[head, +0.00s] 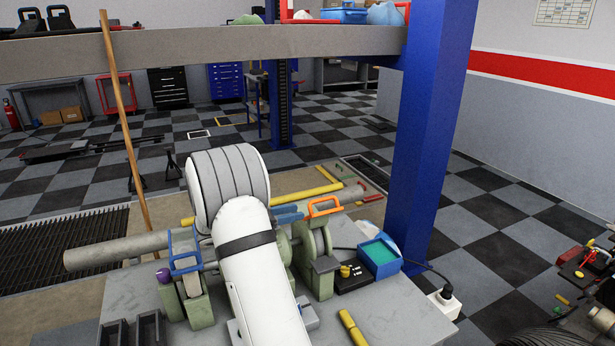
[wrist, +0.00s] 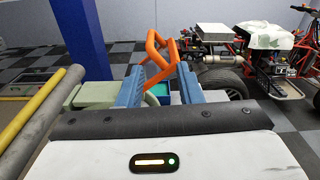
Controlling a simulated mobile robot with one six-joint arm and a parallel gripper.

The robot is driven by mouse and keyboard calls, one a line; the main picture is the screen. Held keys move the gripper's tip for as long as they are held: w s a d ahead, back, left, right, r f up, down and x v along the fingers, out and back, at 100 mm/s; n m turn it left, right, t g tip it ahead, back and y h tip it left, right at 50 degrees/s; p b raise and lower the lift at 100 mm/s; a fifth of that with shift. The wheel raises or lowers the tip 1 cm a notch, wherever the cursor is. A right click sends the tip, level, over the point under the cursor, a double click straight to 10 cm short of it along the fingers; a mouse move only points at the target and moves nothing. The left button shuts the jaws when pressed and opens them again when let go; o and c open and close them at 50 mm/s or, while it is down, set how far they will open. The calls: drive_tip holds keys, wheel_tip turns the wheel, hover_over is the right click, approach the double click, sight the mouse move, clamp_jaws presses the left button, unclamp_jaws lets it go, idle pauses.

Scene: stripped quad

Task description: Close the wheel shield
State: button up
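A grey-green bench grinder (head: 320,284) stands on the workbench with a wheel on each side. An orange wheel shield frame (head: 325,207) sits raised above its right wheel (head: 322,243); a blue shield frame (head: 184,264) is over the left wheel (head: 191,283). My gripper (head: 297,212) is just left of the orange frame, its two blue fingers pointing toward it. In the wrist view, my gripper (wrist: 160,69) is open, and the orange frame (wrist: 158,48) shows between and beyond the fingertips. I cannot tell whether they touch. My white arm hides the grinder's middle.
A blue box with green contents (head: 379,257) and a black switch box (head: 352,278) stand right of the grinder. A blue post (head: 430,130) rises behind the bench. A yellow cylinder (head: 352,328) lies near the front, and a wooden pole (head: 122,120) leans at left.

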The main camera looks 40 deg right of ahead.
sight(315, 201)
drive_tip(key=shift+n+h, duration=0.3)
drive_tip(key=p+x, duration=0.1)
drive_tip(key=x, duration=0.4)
drive_tip(key=w+r+p+x, duration=0.1)
drive_tip(key=x, duration=0.2)
drive_tip(key=shift+w+d+p, duration=0.1)
drive_tip(key=shift+d+p, duration=0.15)
drive_tip(key=shift+p, duration=0.1)
drive_tip(key=shift+f, duration=0.1)
drive_tip(key=shift+a, duration=0.1)
clamp_jaws()
